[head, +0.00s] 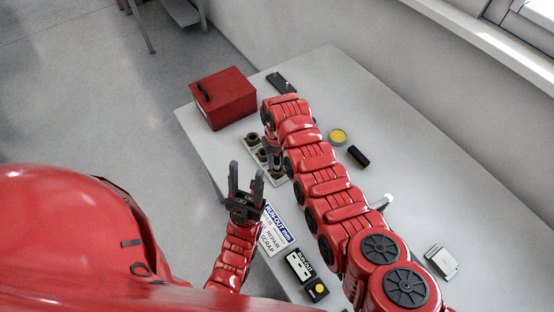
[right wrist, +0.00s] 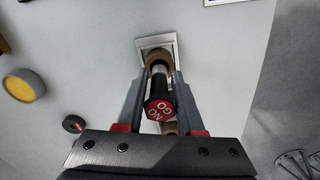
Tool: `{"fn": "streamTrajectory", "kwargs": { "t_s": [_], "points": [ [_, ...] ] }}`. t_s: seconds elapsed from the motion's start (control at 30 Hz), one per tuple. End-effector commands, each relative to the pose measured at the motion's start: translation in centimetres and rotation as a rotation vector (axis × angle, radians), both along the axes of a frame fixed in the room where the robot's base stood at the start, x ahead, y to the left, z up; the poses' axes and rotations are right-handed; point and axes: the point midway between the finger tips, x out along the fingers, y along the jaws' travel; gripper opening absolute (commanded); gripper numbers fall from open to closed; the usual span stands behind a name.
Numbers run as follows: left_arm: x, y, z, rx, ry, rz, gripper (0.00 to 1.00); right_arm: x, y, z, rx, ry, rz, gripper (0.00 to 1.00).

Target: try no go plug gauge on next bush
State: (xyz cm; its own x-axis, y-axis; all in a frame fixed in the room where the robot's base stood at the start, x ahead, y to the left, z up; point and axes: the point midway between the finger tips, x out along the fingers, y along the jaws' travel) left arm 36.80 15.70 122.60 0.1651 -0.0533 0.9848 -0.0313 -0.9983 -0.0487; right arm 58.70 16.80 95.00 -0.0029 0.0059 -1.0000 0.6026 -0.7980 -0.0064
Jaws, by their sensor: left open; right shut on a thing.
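The no go plug gauge (right wrist: 160,108) has a red end cap lettered NO GO and a dark handle. My right gripper (right wrist: 161,82) is shut on it. Its metal end lines up with a brown bush (right wrist: 151,54) on a pale plate (right wrist: 143,43); I cannot tell whether it is inside the bore. Part of another bush (right wrist: 170,127) shows below the gauge. In the head view the bush plate (head: 279,182) lies on the table with several bushes, partly hidden by my right arm. My left gripper (head: 246,180) is open and empty, near side of the plate.
A red box (head: 225,98) stands at the far left of the table (head: 400,150). A yellow-topped tin (head: 338,136) and a black block (head: 359,156) lie right of my arm. A lettered card (head: 272,232) and a display device (head: 300,265) lie nearer. The table's right side is mostly clear.

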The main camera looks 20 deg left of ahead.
Motion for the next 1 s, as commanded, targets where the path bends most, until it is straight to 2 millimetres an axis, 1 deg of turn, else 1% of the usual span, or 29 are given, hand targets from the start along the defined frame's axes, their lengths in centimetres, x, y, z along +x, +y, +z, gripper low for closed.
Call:
{"fn": "streamTrajectory", "kwargs": {
  "t_s": [0.27,1.0],
  "points": [
    [0.00,0.00,-0.02,0.000,0.000,0.000,0.50,0.01,0.00,0.00,0.000,0.000,0.000,0.00],
    [0.00,0.00,-0.92,0.000,0.000,0.000,0.50,0.11,0.11,-0.43,0.001,-0.001,0.000,0.00]
  ]
}}
